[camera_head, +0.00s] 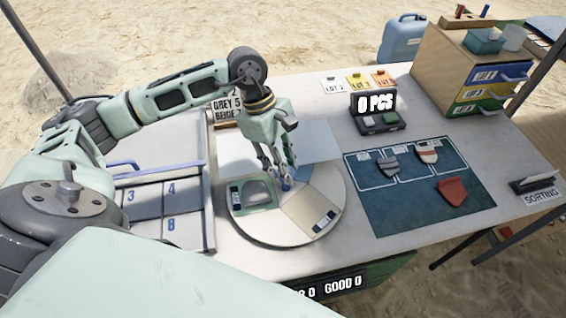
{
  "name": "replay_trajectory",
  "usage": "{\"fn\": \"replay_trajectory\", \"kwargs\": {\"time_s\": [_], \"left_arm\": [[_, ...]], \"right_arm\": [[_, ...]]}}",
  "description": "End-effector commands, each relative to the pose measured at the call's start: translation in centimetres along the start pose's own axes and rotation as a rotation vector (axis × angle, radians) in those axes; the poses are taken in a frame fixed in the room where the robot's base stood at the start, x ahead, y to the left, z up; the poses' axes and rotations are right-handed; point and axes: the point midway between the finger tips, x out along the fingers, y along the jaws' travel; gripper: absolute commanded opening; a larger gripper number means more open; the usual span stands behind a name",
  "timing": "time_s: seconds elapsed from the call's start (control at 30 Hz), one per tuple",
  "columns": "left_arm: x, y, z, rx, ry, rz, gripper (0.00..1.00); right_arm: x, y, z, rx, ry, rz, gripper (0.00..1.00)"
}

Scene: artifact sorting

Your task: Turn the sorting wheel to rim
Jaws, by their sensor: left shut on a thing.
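The sorting wheel (287,231) is a round pale disc lying flat on the table, split into sections. One section with a green border at its left holds a grey piece (258,191); a beige section (303,212) is at the front right. A small blue knob (286,185) stands near the wheel's middle. My left gripper (283,178) points down over the wheel with its fingers shut on the blue knob. The fingers partly hide the knob and the wheel's far part. My right gripper is out of view.
A dark green mat (405,222) at right bears sherd-like pieces, including a red one (453,190). A drawer cabinet (440,62) stands back right. A numbered tray (150,200) lies left of the wheel.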

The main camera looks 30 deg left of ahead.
Motion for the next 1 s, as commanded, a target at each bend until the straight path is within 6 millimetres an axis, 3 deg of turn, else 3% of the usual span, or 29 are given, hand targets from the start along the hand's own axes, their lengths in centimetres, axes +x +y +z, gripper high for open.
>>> {"fn": "replay_trajectory", "kwargs": {"time_s": [0.03,0.37,0.4,0.53,1.0], "left_arm": [[-0.6,0.7,0.0,-0.002,0.002,0.024,0.0],[-0.6,0.7,-0.1,-0.002,0.002,0.024,0.0],[-0.6,0.7,-0.1,-0.002,0.002,0.024,0.29],[-0.5,0.6,-0.1,-0.002,0.002,0.022,0.4],[-0.7,0.2,0.0,-0.001,0.002,0.009,0.4]], "right_arm": [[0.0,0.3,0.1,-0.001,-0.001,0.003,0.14],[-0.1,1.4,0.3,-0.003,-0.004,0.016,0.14],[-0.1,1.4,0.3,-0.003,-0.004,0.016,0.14],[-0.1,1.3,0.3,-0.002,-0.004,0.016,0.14],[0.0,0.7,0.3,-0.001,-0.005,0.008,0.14]]}}
